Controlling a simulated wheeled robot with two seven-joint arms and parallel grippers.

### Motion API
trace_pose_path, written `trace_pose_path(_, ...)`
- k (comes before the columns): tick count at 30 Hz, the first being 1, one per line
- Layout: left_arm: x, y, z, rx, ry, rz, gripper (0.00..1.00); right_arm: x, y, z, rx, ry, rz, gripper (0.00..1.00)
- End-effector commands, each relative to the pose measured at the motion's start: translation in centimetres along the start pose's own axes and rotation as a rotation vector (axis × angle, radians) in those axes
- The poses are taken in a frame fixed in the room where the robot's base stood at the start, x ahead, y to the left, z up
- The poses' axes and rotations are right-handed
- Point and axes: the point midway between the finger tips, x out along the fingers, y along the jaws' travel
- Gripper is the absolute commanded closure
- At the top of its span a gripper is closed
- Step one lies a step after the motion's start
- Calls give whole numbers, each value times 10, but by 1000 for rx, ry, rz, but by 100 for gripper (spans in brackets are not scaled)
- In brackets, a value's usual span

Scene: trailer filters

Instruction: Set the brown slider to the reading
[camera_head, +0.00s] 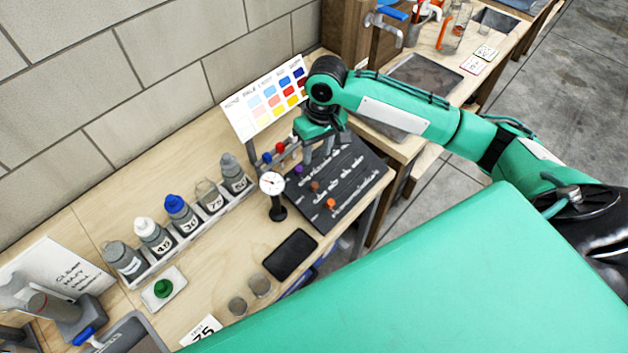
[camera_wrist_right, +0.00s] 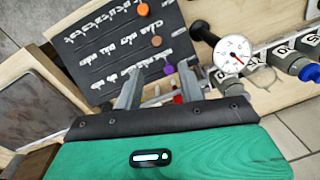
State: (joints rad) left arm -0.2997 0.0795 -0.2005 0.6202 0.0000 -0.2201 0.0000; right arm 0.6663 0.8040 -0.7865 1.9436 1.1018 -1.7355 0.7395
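The brown slider (camera_head: 315,186) is a round knob on the dark slider board (camera_head: 350,178), between a purple knob (camera_head: 298,170) and an orange knob (camera_head: 331,203). In the right wrist view the brown slider (camera_wrist_right: 156,40) lies beyond the fingertips, with the purple knob (camera_wrist_right: 168,70) closer to them. A round white dial gauge (camera_head: 271,183) on a black stand is beside the board; its red needle shows in the wrist view (camera_wrist_right: 232,52), but its exact reading is too small to tell. My right gripper (camera_head: 320,158) is open and empty over the board. My left gripper is not in view.
A rack of labelled bottles (camera_head: 174,222) stands left of the gauge. A colour chart (camera_head: 265,100) stands behind the board, with red and blue knobs (camera_head: 273,152) before it. A black pad (camera_head: 290,254) and small grey cups (camera_head: 260,285) lie in front.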

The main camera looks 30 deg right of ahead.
Motion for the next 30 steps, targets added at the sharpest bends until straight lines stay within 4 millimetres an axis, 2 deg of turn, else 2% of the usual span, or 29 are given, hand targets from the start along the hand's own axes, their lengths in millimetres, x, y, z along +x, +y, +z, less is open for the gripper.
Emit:
trace_pose_path(4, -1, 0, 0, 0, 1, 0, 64, -3, 6, -2, 19, -9, 6, 61)
trace_pose_path(8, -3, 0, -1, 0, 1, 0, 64, 9, 6, -2, 21, -12, 5, 61)
trace_pose_path(21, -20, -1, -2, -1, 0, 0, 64, 97, 5, -1, 19, -11, 5, 61)
trace_pose_path(25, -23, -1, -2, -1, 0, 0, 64, 116, 6, -1, 19, -10, 6, 61)
trace_pose_path(30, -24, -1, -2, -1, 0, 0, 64, 130, 6, -1, 18, -8, 6, 61)
